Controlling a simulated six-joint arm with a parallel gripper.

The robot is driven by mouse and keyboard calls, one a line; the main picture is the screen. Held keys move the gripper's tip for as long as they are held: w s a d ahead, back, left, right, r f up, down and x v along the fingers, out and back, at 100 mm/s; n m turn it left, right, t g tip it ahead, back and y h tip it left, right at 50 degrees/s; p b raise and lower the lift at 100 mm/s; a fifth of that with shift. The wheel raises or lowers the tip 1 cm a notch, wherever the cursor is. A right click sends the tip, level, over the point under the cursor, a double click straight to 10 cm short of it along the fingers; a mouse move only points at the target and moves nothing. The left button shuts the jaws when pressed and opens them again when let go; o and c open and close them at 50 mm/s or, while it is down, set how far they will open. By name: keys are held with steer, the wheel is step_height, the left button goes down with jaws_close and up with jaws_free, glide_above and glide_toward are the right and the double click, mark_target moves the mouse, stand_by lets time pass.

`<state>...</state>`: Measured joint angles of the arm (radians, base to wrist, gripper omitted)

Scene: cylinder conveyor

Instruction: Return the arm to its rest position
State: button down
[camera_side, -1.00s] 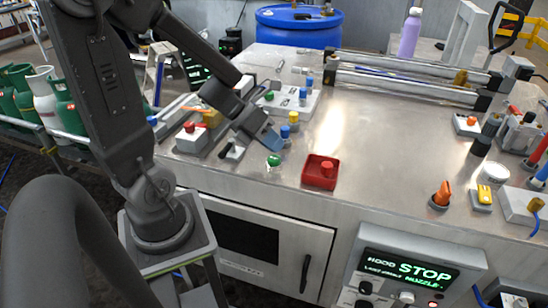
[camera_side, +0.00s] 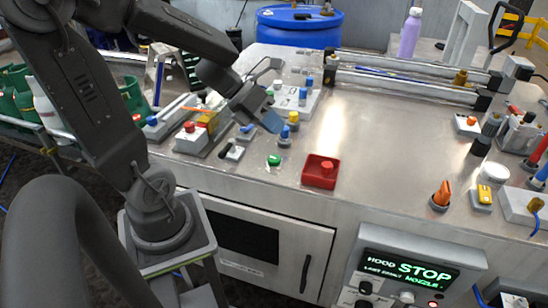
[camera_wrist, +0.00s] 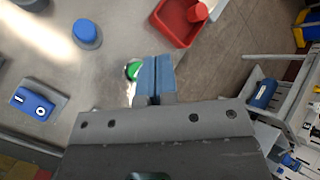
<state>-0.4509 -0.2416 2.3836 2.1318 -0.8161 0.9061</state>
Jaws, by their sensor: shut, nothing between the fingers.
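My gripper (camera_side: 272,121) is shut and empty, with its blue fingertips held in the air over the near left part of the metal table (camera_side: 400,150). In the wrist view the two blue fingers (camera_wrist: 156,78) lie flat against each other. The red tray (camera_side: 313,182) with a red cylinder (camera_side: 327,166) in it stands to the right of and below the gripper in the side view. A green button (camera_side: 274,160) is on the table below the fingertips; in the wrist view the fingers partly cover it.
The conveyor rails (camera_side: 410,80) run along the back. The table's middle is clear.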

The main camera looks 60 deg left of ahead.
steer(key=w+r+n+t+y, duration=0.4)
steer(key=r+n+y, duration=0.5)
steer(key=n, duration=1.1)
steer(key=s+d+f+n+g+h, duration=0.3)
steer(key=s+d+n+g, duration=0.3)
steer(key=s+d+n, duration=0.3)
steer(key=s+n+h, duration=0.1)
steer(key=s+n, duration=0.2)
steer(key=n, duration=0.1)
steer(key=shift+d+n, duration=0.3)
steer(key=shift+d, duration=0.05)
steer(key=s+d+r, duration=0.4)
steer(key=s+d, duration=0.3)
steer(key=shift+f, duration=0.1)
stand_by(1.2)
